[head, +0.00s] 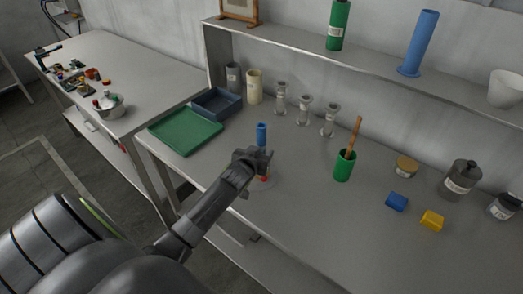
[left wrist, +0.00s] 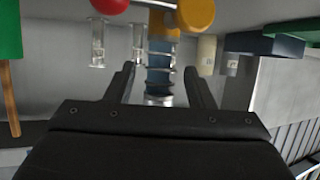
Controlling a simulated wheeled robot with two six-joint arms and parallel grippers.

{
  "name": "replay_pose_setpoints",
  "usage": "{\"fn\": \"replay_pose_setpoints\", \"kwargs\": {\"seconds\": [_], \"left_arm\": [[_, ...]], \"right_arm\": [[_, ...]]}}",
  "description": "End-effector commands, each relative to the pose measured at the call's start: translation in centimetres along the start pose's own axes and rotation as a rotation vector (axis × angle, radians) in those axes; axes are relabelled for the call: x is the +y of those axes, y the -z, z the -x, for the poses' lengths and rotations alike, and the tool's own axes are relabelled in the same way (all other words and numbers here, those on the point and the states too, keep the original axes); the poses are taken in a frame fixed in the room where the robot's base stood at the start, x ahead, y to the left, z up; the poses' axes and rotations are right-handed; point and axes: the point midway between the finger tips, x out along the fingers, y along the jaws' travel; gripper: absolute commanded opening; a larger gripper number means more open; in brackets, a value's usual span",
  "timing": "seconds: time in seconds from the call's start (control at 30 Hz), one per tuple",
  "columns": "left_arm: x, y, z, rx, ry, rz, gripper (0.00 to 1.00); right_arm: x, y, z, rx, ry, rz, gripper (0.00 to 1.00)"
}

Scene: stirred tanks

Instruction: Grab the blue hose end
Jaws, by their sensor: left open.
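The blue hose end (head: 261,131) stands upright above the near left part of the bench, just behind my left gripper (head: 262,158) in the head view. In the left wrist view the blue piece (left wrist: 160,62), with metal rings around it, shows between the two open fingers of my left gripper (left wrist: 159,76). I cannot tell whether either finger touches it. A red knob (left wrist: 110,5) and an orange-yellow part (left wrist: 195,15) lie at the top of that view. The gripper hides the lower hose in the head view. My right gripper is out of view.
A green tray (head: 186,139) and a dark blue bin (head: 217,114) stand to the left. Several glass pieces (head: 304,110) stand behind, and a green cup (head: 344,167) with a wooden handle to the right. Blue (head: 397,202) and yellow (head: 432,220) blocks lie farther right. The front middle is clear.

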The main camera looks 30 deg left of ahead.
Motion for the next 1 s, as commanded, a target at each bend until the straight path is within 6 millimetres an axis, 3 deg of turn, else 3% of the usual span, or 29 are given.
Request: {"fn": "replay_pose_setpoints", "kwargs": {"seconds": [0.3,0.63,1.0], "left_arm": [[0.0,0.2,-2.8,-0.001,0.001,0.000,0.49],[0.0,0.2,-3.1,0.000,0.000,0.000,0.49],[0.0,0.2,-3.1,0.000,0.000,0.000,0.00]], "right_arm": [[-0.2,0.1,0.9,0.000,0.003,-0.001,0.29],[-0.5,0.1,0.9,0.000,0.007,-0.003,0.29],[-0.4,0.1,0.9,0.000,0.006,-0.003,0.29]]}}
